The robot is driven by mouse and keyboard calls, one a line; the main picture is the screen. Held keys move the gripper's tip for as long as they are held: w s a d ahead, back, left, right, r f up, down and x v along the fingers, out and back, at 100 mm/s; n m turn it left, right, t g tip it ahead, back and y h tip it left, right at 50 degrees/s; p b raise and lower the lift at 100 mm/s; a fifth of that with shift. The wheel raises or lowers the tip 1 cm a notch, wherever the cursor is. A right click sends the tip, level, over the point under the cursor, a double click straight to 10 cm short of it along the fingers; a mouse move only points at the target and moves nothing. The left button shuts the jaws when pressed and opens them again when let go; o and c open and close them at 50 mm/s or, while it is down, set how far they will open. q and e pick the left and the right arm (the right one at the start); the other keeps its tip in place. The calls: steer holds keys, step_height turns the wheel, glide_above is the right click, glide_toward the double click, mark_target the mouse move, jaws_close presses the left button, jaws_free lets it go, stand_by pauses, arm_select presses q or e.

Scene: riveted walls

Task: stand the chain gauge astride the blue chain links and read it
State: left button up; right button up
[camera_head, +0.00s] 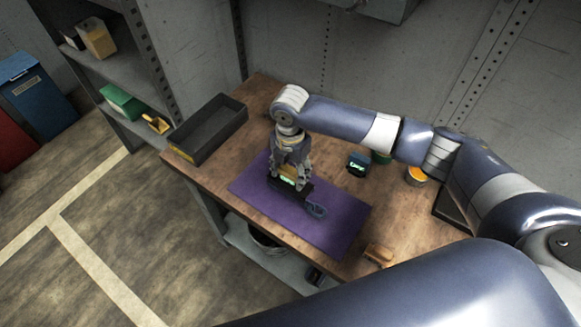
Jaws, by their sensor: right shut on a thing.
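The blue chain links (316,209) show on the mat just right of and below the gauge, by a dark part. The gripper and gauge hide the rest of that spot. I cannot tell whether the gauge touches the chain or stands astride it. The display is too small to read. My left gripper is out of view.
On the wooden bench (221,180) are a black open tray (208,131), a dark device with a green display (357,164), an orange-topped can (416,174) and a wooden-handled tool (379,254). Shelves (91,65) stand at the left. The mat's lower right part is clear.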

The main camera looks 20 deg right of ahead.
mark_target(290, 184)
steer(key=shift+f+b, duration=1.05)
steer(key=shift+f, duration=1.45)
steer(key=shift+f, duration=0.25)
steer(key=o, duration=1.7)
steer(key=shift+s+f, duration=0.1)
steer(key=shift+f, duration=0.05)
step_height(290, 184, up, 12)
steer(key=shift+r, duration=0.1)
